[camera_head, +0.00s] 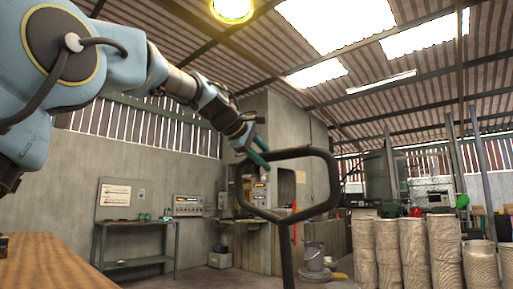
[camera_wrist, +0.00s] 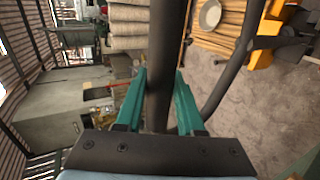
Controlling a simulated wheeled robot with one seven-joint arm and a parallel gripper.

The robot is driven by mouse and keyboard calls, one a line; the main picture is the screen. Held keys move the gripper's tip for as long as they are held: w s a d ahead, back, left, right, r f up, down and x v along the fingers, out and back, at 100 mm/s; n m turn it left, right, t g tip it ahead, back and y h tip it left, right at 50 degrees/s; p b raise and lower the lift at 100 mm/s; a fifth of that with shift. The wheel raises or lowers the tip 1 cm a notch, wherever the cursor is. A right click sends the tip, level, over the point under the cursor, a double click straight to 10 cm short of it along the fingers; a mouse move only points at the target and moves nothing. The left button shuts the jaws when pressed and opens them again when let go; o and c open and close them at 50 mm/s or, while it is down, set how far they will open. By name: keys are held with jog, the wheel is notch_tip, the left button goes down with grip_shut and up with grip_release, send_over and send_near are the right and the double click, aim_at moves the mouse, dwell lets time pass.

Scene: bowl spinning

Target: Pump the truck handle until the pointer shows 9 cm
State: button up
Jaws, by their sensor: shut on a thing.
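The truck handle (camera_head: 335,180) is a dark loop on a dark shaft, standing tilted in the middle of the head view. My gripper (camera_head: 259,158) reaches it from the upper left, at the loop's upper left side. In the wrist view the handle's dark bar (camera_wrist: 164,45) runs between the two green fingers of my gripper (camera_wrist: 160,73), which is shut on it. A yellow-orange part (camera_wrist: 265,38), perhaps of the truck, shows at the top right of the wrist view. I cannot make out a pointer or scale in either view.
A wooden tabletop (camera_head: 60,265) is at the lower left. A green metal table (camera_head: 135,223) stands by the wall.

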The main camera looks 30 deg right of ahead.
jog(key=w+d+p, duration=0.2)
jog(key=d+p, duration=0.5)
jog(key=d, duration=0.1)
jog(key=shift+r, duration=0.45)
jog(key=o, duration=1.6)
jog(key=shift+w, duration=0.1)
jog(key=shift+c, duration=0.2)
jog(key=b+v, duration=0.1)
jog(key=v, duration=0.9)
